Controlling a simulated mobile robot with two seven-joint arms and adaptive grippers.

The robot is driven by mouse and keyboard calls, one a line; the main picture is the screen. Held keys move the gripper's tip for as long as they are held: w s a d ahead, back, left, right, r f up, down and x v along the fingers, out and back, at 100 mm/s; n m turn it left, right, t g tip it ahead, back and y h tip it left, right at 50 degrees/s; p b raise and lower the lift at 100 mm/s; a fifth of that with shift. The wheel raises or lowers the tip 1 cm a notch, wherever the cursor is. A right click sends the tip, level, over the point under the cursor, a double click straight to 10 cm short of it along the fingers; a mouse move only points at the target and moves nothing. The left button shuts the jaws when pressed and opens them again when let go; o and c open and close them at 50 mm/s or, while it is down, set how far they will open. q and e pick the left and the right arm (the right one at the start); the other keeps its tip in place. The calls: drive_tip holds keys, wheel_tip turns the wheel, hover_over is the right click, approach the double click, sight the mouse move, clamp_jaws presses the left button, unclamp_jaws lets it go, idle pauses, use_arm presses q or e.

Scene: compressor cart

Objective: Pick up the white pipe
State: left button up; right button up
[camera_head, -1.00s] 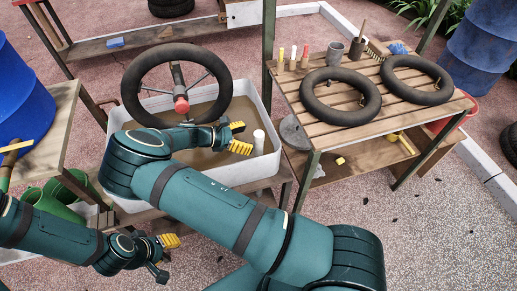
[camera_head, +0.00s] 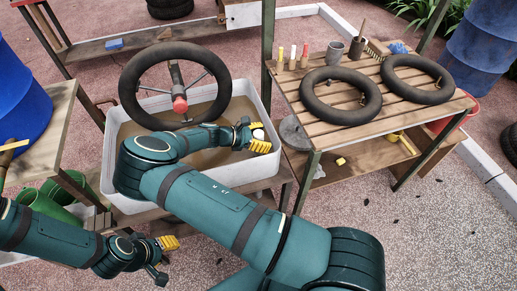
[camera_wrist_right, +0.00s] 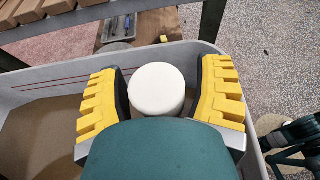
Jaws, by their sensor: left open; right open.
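The white pipe (camera_wrist_right: 157,90) stands upright in the grey-white tub (camera_head: 211,181), near the tub's right side. In the right wrist view its round white top lies between the two yellow-padded fingers of my right gripper (camera_wrist_right: 160,92), with a gap on the left and a gap on the right. My right gripper is open around the pipe, and its fingers also show in the head view (camera_head: 258,137), where they hide most of the pipe. My left gripper (camera_head: 163,256) is open and empty, low in front of the tub, apart from the pipe.
A wheel (camera_head: 175,85) stands at the tub's back. A blue barrel (camera_head: 20,95) and green containers (camera_head: 45,205) are at left.

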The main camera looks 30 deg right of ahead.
clamp_jaws()
idle(0.3)
